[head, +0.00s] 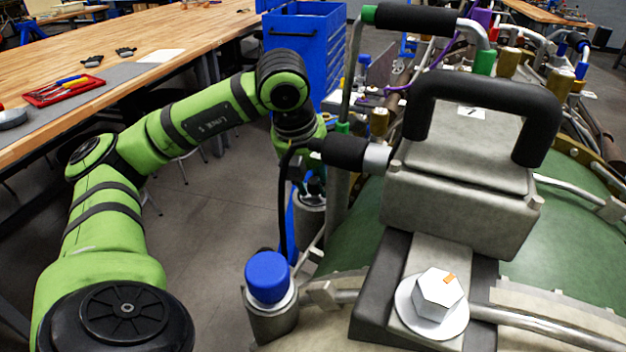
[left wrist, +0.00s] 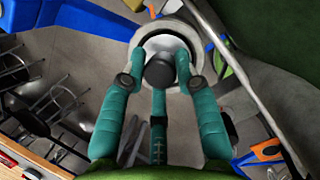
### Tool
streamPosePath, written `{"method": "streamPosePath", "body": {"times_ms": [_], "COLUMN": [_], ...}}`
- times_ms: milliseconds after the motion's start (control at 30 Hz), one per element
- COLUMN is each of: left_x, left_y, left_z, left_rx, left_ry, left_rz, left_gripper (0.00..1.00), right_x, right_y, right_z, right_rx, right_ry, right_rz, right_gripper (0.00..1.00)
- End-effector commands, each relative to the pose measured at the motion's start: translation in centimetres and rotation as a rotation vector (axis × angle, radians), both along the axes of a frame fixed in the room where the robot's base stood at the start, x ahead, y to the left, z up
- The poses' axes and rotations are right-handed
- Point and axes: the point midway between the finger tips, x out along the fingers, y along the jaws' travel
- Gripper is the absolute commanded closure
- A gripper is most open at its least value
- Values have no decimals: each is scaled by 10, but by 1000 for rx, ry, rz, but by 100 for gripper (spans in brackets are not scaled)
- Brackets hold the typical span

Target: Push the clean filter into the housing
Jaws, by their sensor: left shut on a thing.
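My left gripper (left wrist: 159,68) has its teal fingers closed around the dark knob (left wrist: 160,72) of the clean filter, whose pale round top (left wrist: 165,43) shows in the left wrist view. The grey round rim of the housing (left wrist: 187,27) surrounds the filter top. I cannot tell how deep the filter sits. In the head view the left gripper (head: 312,184) is just above a grey cylindrical housing (head: 310,214), partly hidden behind a pipe and a black cable. The filter itself is hard to make out there. My right gripper is not in view.
A blue-capped cylinder (head: 267,278) stands nearer, beside the green turbine casing (head: 350,235). A large metal block with a black handle (head: 487,90) sits on the casing. A blue cabinet (head: 300,45) is behind, and a wooden workbench (head: 130,50) is at left.

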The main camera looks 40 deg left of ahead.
Motion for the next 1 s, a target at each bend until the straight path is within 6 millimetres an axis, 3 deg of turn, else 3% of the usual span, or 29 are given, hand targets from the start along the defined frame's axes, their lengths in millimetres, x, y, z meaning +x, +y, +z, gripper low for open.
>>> {"method": "streamPosePath", "body": {"times_ms": [467, 500, 567, 867, 900, 1000], "left_x": [-3, -3, -3, -2, -2, -2], "left_y": [-3, -3, -3, -2, -2, -1], "left_z": [-10, -10, -10, -8, -8, -7], "left_rx": [-3, -3, -3, -1, -1, -1], "left_ry": [21, 21, 22, 15, 14, 12], "left_rz": [-8, -8, -8, -6, -6, -5], "left_gripper": [100, 65, 41, 41, 33, 33], "right_x": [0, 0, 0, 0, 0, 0], "right_y": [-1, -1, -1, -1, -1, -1], "right_z": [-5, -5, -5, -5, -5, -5], "right_rx": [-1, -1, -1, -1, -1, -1], "right_ry": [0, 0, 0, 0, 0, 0], "right_rz": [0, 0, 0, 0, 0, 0], "right_gripper": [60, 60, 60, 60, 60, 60]}}
